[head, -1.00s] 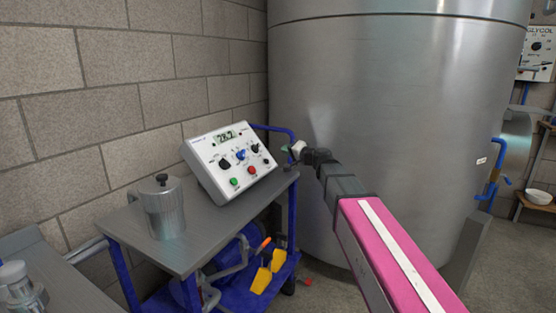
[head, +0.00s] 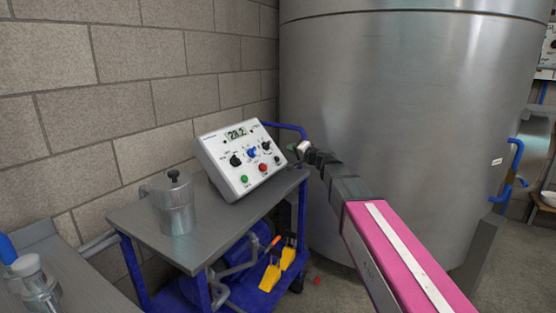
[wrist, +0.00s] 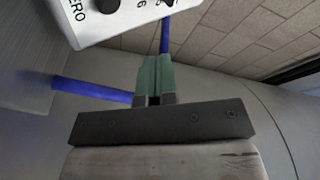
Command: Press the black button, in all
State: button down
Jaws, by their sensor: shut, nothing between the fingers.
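A white control box (head: 228,178) with a sloped face stands on the grey cart top in the head view. Its face has a display reading about 29.2, knobs, a green button (head: 244,180) and a red button (head: 263,167). A small dark spot to the right of the red one looks like the black button (head: 277,159), too small to be sure. My gripper (head: 293,149) is just right of the box, apart from it as far as I can tell. In the wrist view its green fingers (wrist: 153,74) are together and empty, below the box's corner (wrist: 115,25), lettered "ZERO".
A metal moka-type pot (head: 174,208) stands on the cart top (head: 150,237) left of the box. A large steel tank (head: 400,110) stands behind my arm. A block wall (head: 120,100) is behind the cart. Yellow-bladed items (head: 270,278) lie on the lower shelf.

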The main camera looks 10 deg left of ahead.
jog(key=shift+w+a+f, duration=0.3)
jog(key=shift+a+f, duration=0.5)
jog(key=shift+w+a+f, duration=0.25)
jog(key=shift+a+f, duration=0.5)
jog(key=shift+a, duration=0.05)
jog(key=shift+a+f, duration=0.1)
jog(key=shift+a, duration=0.05)
dwell(0.9)
jog(key=shift+w+a+f, duration=0.1)
jog(key=shift+a+f, duration=0.05)
jog(key=shift+w+a+f, duration=0.1)
jog(key=shift+a+f, duration=0.25)
dwell(1.1)
dwell(0.3)
jog(key=shift+s+d+r, duration=0.2)
jog(key=shift+d+r, duration=0.4)
jog(key=shift+d, duration=0.05)
jog(key=shift+s+d+r, duration=0.3)
jog(key=shift+d+r, duration=0.55)
jog(key=shift+d, duration=0.05)
jog(key=shift+s+d+r, duration=0.3)
jog(key=shift+d+r, duration=0.55)
